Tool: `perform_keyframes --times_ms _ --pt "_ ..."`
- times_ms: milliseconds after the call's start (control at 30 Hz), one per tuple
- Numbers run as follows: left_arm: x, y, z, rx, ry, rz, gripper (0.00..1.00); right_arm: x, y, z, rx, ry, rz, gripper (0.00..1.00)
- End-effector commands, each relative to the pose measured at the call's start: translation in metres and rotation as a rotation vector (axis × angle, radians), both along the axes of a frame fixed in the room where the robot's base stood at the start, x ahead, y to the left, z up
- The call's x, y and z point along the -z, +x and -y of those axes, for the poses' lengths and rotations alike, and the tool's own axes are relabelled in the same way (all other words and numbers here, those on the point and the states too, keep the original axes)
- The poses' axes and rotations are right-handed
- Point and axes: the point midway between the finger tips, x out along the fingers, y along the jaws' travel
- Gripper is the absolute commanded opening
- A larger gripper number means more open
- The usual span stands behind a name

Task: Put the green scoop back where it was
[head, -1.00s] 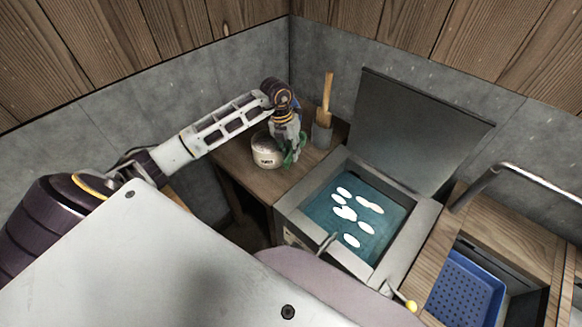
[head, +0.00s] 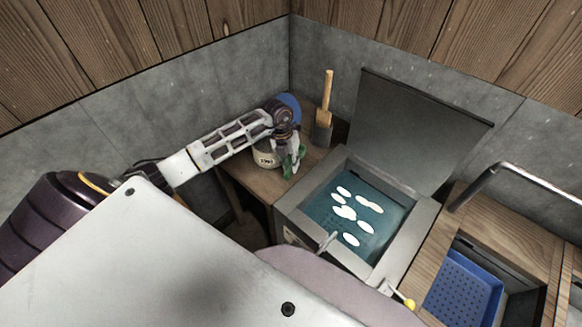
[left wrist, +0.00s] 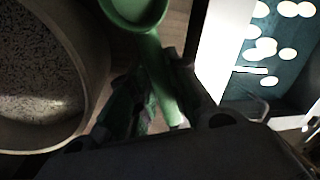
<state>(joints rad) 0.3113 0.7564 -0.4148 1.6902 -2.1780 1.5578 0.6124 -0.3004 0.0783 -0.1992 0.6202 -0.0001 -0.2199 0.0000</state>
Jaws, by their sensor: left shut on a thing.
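The green scoop (left wrist: 158,70) shows in the left wrist view, with its round bowl at the top edge and its handle running down between my fingers. My left gripper (left wrist: 158,98) is shut on that handle. In the head view my left gripper (head: 290,168) is just right of the pale labelled pot (head: 264,158), near the wooden counter's front edge. Only small green parts show there, and the arm covers part of the pot. In the left wrist view the pot's rim and speckled contents (left wrist: 35,80) are left of the scoop. My right gripper is not in view.
A grey holder (head: 322,134) with a wooden-handled tool stands behind. A blue disc (head: 291,101) shows behind my wrist. An open vat (head: 355,215) of teal liquid with white ovals is on the right, its dark lid (head: 415,125) raised. A blue perforated tray (head: 462,290) lies farther right.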

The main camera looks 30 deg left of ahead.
Motion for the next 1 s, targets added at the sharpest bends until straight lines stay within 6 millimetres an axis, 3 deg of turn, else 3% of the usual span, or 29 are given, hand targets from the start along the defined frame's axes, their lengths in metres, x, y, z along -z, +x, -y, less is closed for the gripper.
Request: perform_keyframes --times_ms 200,700,733,800,900,1000 --pt "0.021 0.0 0.0 0.0 -0.001 -0.001 0.0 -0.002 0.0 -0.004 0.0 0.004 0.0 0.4" --pt "0.027 0.0 0.0 0.0 0.0 0.0 0.0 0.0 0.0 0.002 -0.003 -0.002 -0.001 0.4" --pt "0.027 0.0 0.0 0.0 0.0 0.0 0.21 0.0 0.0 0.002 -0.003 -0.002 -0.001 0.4" --pt "0.027 0.0 0.0 0.0 0.0 0.0 0.3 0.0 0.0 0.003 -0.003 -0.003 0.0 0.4" --pt "0.027 0.0 0.0 0.0 0.0 0.0 0.4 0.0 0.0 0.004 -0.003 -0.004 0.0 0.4" --pt "0.027 0.0 0.0 0.0 0.0 0.0 0.4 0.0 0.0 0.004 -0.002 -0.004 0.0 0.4"
